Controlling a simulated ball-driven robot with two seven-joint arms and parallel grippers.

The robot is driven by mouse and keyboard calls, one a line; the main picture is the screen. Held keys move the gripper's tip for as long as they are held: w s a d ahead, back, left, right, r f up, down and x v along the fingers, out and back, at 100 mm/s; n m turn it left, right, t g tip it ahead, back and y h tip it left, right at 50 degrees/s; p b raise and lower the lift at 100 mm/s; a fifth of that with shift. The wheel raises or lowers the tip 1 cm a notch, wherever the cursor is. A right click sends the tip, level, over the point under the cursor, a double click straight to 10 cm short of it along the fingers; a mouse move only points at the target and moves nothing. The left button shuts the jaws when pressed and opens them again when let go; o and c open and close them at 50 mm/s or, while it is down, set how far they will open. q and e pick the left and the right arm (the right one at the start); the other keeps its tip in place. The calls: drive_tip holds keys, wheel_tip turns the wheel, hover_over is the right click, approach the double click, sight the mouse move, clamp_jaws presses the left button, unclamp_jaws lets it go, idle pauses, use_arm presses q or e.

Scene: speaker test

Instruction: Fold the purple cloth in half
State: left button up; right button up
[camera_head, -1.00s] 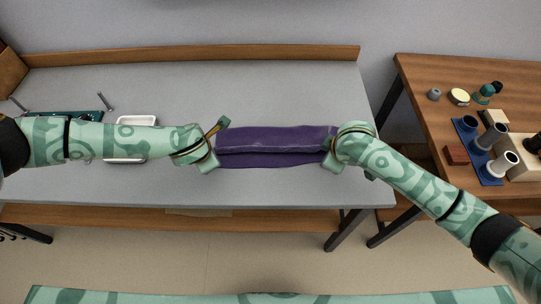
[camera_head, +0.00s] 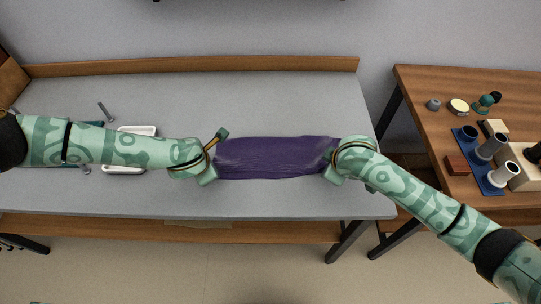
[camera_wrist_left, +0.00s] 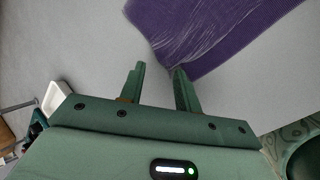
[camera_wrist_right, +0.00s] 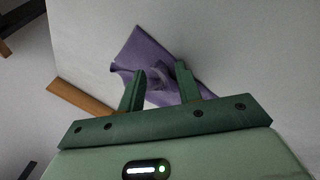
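The purple cloth (camera_head: 275,158) lies on the grey table as a wide, short strip between my two grippers in the head view. Its upper surface looks fairly smooth, with slight creases. My left gripper (camera_head: 216,156) is at its left end. In the left wrist view (camera_wrist_left: 160,72) its fingers are apart, with a cloth corner (camera_wrist_left: 215,35) beside the right fingertip and no cloth clearly between them. My right gripper (camera_head: 333,166) is at the right end. In the right wrist view (camera_wrist_right: 160,75) its fingers are apart, with a curled part of the cloth (camera_wrist_right: 158,50) between or just beyond them.
A white tray (camera_head: 124,169) sits left, partly hidden under my left arm. A grey bolt-like part (camera_head: 105,112) lies behind it. A wooden ledge (camera_head: 190,65) runs along the table's back. A wooden side table (camera_head: 425,85) at right holds several small objects. The grey table is clear behind the cloth.

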use_arm(q)
drive_tip(key=shift+s+d+f, duration=0.1)
drive_tip(key=shift+s+d, duration=0.05)
drive_tip(key=shift+s, duration=0.05)
use_arm(e)
drive_tip(key=shift+s+a+f, duration=0.1)
drive_tip(key=shift+s+a, duration=0.1)
